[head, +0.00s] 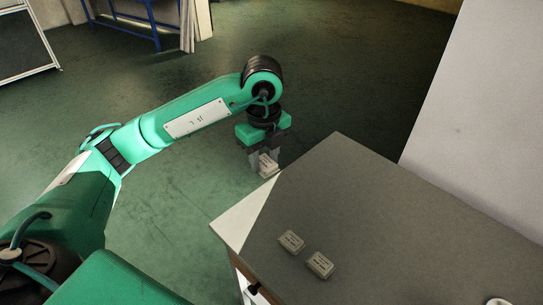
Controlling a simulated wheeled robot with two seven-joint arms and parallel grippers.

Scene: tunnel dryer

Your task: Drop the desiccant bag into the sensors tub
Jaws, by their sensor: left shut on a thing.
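My left gripper (264,158) is shut on a small pale desiccant bag (269,166) with dark print. It holds the bag just beyond the far left edge of the grey-topped table, over the green floor. No sensors tub can be made out in this view. My right gripper is not in view.
The grey table top (390,210) is mostly bare. A white round thing (499,301) is cut off at the bottom right edge. A pale wall or panel (490,110) stands along the right. A blue frame (135,22) stands far back left.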

